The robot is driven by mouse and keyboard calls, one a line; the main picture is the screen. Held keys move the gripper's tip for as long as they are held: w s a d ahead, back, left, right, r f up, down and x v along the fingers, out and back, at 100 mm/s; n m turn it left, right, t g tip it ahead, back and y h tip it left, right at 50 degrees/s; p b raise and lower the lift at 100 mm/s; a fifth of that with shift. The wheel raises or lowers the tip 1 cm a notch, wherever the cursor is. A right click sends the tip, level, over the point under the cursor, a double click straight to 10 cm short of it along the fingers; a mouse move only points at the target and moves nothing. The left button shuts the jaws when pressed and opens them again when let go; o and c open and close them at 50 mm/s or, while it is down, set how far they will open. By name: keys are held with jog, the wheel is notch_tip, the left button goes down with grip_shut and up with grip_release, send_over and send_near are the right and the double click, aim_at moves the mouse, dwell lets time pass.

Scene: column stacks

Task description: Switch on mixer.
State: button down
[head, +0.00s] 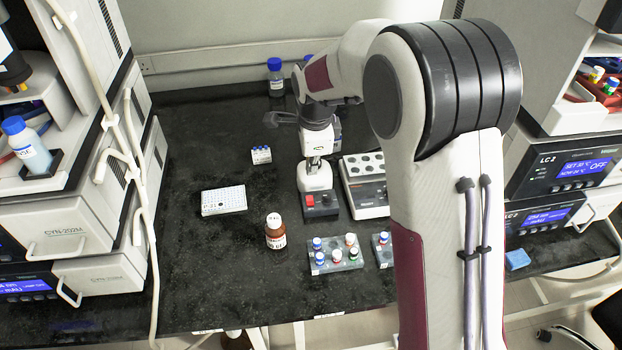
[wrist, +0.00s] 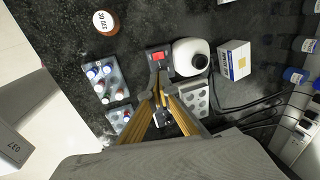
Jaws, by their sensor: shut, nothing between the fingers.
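The mixer (head: 315,178) is a white rounded body on a dark base, standing on the black bench near the middle. A red switch (head: 323,200) is on the front of its base. In the wrist view, the mixer (wrist: 187,57) is a white dome with a dark round top, and the red switch (wrist: 158,57) shows to its left. My gripper (wrist: 157,82) is shut and empty, its fingertips close to the switch in that picture. I cannot tell whether they touch it. In the head view, my arm hides part of the area behind the mixer.
A heater block (head: 368,208) stands right beside the mixer. In front are a brown bottle (head: 276,237) and a vial rack (head: 333,258). A white well plate (head: 223,200) lies to the left. A white box (wrist: 234,60) stands behind the mixer. The bench's left front is clear.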

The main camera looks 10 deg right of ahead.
aim_at(310, 201)
jog(key=shift+w+r, duration=0.15)
jog(key=shift+w, duration=0.15)
jog(key=x, duration=1.3)
jog(key=shift+w+f, duration=0.15)
jog(key=shift+f, duration=0.3)
jog(key=shift+w+f, duration=0.25)
jog(key=shift+f, duration=0.15)
dwell(0.7)
jog(key=shift+s, duration=0.85)
